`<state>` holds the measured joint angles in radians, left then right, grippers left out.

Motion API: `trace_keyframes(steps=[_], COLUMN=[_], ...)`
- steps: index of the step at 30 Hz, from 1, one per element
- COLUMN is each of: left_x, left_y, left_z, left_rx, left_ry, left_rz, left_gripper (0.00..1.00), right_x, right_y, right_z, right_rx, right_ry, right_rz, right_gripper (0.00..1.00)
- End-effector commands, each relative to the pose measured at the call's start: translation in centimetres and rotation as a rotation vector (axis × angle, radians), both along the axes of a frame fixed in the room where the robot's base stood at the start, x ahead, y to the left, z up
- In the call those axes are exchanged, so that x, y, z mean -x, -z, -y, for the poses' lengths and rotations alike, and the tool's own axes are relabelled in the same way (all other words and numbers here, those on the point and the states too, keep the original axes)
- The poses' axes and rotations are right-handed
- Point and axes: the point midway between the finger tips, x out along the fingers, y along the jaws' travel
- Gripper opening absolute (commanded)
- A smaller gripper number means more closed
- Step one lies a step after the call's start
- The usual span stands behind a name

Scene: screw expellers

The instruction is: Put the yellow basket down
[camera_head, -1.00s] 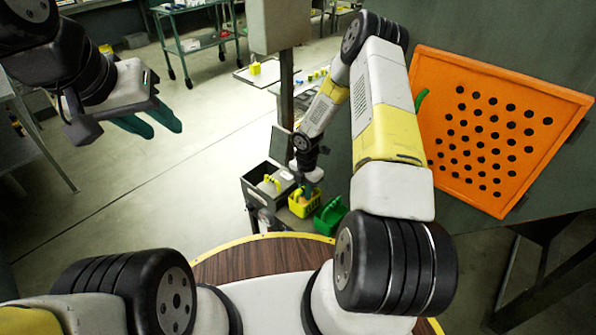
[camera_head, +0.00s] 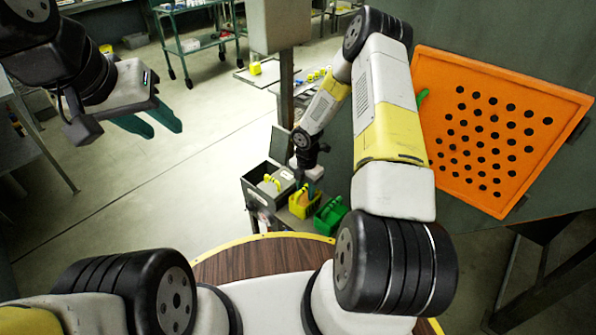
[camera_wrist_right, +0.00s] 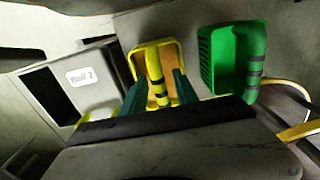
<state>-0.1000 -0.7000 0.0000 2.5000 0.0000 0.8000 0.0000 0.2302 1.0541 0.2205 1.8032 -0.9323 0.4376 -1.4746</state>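The yellow basket (camera_head: 304,209) stands upright on a dark surface beside the green basket (camera_head: 330,214). The right wrist view shows the yellow basket (camera_wrist_right: 148,52) with its banded yellow handle, and the green basket (camera_wrist_right: 228,60) to its right. My right gripper (camera_wrist_right: 160,78) is at the yellow basket, its green fingers on either side of the handle with gaps showing, so it looks open. In the head view its fingers (camera_head: 311,187) are small and partly hidden. My left gripper (camera_head: 164,130) is open, empty and raised at the upper left.
A grey bin (camera_head: 267,184) with a label stands left of the yellow basket; it also shows in the right wrist view (camera_wrist_right: 92,80). A grey post (camera_head: 287,90) rises behind. An orange perforated panel (camera_head: 440,85) is at the right. The floor on the left is clear.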

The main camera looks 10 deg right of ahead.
Motion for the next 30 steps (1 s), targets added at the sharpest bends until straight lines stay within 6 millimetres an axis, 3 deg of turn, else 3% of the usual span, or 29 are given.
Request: trace_keyframes(steps=[9, 20, 23, 30], left_x=[0.0, 0.0, 0.0, 0.0], left_y=[0.0, 0.0, 0.0, 0.0], left_z=[0.0, 0.0, 0.0, 0.0], left_rx=[0.000, 0.000, 0.000, 0.000], left_ry=[0.000, 0.000, 0.000, 0.000], left_rz=[0.000, 0.000, 0.000, 0.000], left_gripper=[0.36, 0.36, 0.36, 0.36], right_x=[-0.1, 0.0, 0.1, 3.3], right_y=[-6.9, -11.8, -15.2, -27.8], right_z=[0.1, 0.3, 0.8, 2.0], right_rx=[0.001, 0.009, 0.029, 0.034], right_ry=[0.002, 0.035, 0.140, 0.634], right_rz=[0.004, 0.011, 0.038, 0.162], right_gripper=[0.36, 0.36, 0.36, 0.36])
